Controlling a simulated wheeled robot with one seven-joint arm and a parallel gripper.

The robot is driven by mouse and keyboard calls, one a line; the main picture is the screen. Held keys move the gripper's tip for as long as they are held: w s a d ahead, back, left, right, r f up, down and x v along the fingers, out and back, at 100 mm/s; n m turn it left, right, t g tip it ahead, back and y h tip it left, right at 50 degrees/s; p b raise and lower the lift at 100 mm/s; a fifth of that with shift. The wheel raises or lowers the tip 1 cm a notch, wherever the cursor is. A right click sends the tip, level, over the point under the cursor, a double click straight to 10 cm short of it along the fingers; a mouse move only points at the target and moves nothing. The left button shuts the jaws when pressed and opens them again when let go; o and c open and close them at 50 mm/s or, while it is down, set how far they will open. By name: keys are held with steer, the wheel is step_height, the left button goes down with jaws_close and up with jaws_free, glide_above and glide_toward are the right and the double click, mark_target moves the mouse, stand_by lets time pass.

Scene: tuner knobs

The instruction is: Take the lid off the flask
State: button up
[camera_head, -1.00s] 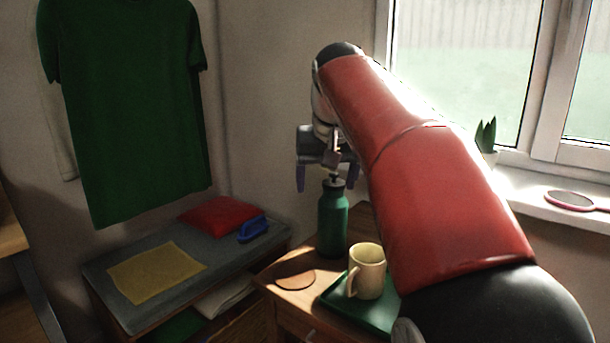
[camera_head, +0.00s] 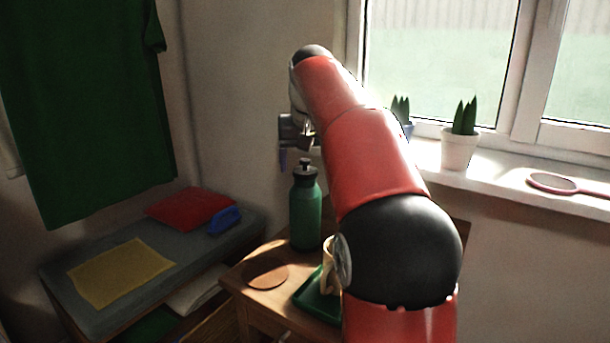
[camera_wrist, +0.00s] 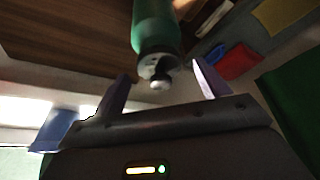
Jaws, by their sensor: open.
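The green flask (camera_head: 305,215) stands upright on the small wooden table. Its dark lid (camera_head: 305,170) with a small knob on top is on the flask. My gripper (camera_head: 296,158) is just above and behind the lid in the head view, partly hidden by my arm. In the wrist view the flask (camera_wrist: 152,25) and its lid (camera_wrist: 158,70) show beyond the two purple fingers of my gripper (camera_wrist: 160,85). The fingers are spread apart with nothing held between them. The lid's knob points toward the space between them.
A cream mug (camera_head: 327,262) stands on a green tray (camera_head: 318,303), partly hidden by my arm. A round brown coaster (camera_head: 266,274) lies left of it. A grey-topped bench (camera_head: 85,308) holds a yellow cloth (camera_head: 120,272), red cloth (camera_head: 190,207) and blue brush (camera_head: 223,220). Potted plants (camera_head: 459,148) stand on the windowsill.

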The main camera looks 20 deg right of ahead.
steer(key=shift+f, duration=0.1)
steer(key=c, duration=1)
steer(key=shift+c, duration=0.2)
